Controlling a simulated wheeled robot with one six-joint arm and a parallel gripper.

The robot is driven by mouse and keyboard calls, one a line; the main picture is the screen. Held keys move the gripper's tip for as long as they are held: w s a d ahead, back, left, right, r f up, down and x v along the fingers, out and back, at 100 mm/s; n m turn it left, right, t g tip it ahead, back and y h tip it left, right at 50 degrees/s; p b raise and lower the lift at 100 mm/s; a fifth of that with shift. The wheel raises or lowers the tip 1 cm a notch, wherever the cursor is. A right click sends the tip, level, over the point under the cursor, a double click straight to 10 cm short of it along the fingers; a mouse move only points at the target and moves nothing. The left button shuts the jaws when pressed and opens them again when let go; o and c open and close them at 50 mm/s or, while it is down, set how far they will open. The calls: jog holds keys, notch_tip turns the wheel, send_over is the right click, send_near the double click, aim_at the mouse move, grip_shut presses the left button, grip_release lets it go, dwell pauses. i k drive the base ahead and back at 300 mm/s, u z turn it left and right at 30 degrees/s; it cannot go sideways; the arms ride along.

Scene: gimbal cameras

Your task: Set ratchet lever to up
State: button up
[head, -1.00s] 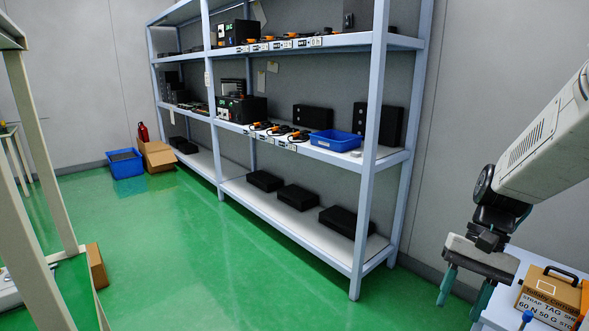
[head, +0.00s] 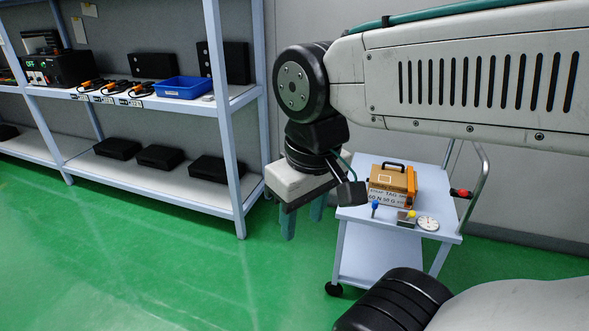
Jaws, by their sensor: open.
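An orange-brown case (head: 391,184) with a black handle and a printed label stands on a white-topped trolley (head: 350,216) at the right of the head view. A blue-topped peg (head: 375,208), a small block with a yellow part (head: 406,219) and a round dial (head: 428,223) sit in front of it. I cannot tell which part is the ratchet lever or how it is set. My gripper (head: 303,220) points down, open and empty, left of the trolley in the picture and apart from these items.
A shelf rack (head: 229,150) with black boxes and a blue bin (head: 183,87) stands behind and left of my gripper. The green floor at the left is clear.

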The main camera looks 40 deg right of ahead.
aim_at(411, 215)
jog(key=z, duration=1.25)
